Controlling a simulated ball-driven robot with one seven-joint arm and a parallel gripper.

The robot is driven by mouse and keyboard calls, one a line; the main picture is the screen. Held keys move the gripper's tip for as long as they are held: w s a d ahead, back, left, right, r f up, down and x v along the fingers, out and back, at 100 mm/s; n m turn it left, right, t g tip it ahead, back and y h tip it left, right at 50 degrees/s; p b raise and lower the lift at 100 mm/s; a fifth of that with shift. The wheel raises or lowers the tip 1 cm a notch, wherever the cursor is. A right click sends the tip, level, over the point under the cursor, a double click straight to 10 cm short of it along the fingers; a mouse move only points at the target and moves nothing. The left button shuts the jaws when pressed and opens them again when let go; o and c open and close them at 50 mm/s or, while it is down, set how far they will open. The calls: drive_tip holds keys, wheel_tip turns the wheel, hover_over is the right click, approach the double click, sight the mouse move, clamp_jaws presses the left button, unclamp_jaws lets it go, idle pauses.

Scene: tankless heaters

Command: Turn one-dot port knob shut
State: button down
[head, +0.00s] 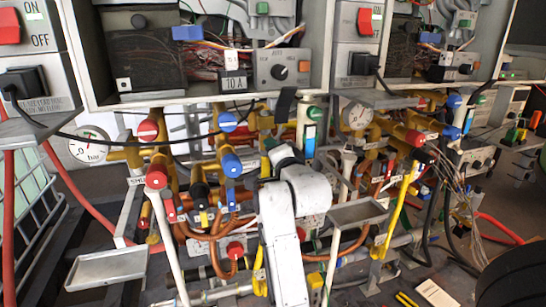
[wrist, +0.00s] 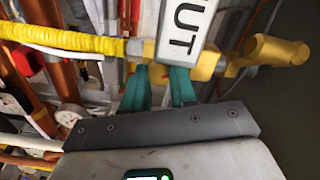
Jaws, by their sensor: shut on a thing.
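In the wrist view my gripper (wrist: 160,74) has its two teal fingers reaching in at a brass-coloured valve fitting (wrist: 205,66). The fingers are shut on a part at this fitting. A white tag (wrist: 184,28) reading "UT" covers much of that spot, so I cannot see the held part clearly or any dot on it. In the head view my white arm reaches up into the pipework at the middle, and its fingers are hidden there. Several red and blue port knobs show, such as a blue one (head: 232,165) and a red one (head: 156,176); I cannot make out dot marks.
A yellow corrugated hose (wrist: 65,38) runs beside the fingers in the wrist view. Pipes and valves crowd both sides of my arm. A grey tray (head: 106,268) stands lower left and another (head: 357,214) right of my arm. Heater cabinets (head: 210,101) hang above.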

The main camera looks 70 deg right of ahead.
drive_tip(key=shift+f+m+b, duration=0.1)
drive_tip(key=shift+m+b, duration=0.3)
drive_tip(key=shift+m, duration=0.5)
drive_tip(key=c, duration=0.9)
unclamp_jaws()
drive_tip(key=shift+b+v, duration=0.85)
drive_tip(key=shift+v, duration=4.55)
